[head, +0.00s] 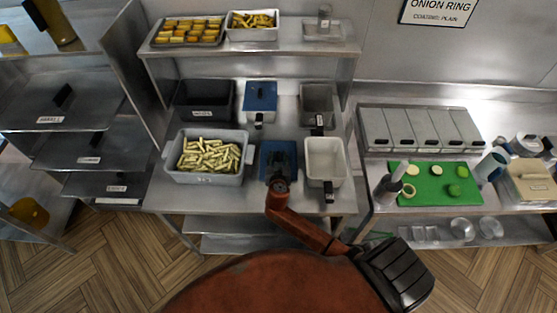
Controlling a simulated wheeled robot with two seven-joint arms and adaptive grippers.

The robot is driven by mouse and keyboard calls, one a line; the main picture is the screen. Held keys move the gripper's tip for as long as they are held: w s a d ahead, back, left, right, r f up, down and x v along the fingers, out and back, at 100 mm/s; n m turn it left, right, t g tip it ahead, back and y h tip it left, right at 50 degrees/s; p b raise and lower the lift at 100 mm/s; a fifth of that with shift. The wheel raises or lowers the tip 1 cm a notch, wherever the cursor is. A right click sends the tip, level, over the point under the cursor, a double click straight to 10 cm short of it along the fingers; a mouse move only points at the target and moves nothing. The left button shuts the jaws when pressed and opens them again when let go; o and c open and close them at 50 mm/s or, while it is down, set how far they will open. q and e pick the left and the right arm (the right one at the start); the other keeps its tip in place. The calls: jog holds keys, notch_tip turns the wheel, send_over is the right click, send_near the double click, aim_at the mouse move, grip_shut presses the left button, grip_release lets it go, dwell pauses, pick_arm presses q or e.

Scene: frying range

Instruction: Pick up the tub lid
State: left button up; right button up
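A blue lid-like piece (266,149) lies at the front of the steel counter, between a grey tub of cut yellow sticks and a white tub. My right gripper (281,163) is directly over it and hides much of its middle. From above I cannot tell whether the fingers are open or shut, or whether they touch the blue piece. A second blue lid (262,89) with a dark knob covers a white tub behind it. My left gripper is not in view.
The grey tub of sticks (207,178) stands close on the left, the empty white tub (325,160) close on the right. Dark (205,100) and grey (319,103) tubs stand behind. A shelf (250,47) with food trays overhangs the back. A green board (433,170) lies right.

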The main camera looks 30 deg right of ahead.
grip_shut()
dwell(0.5)
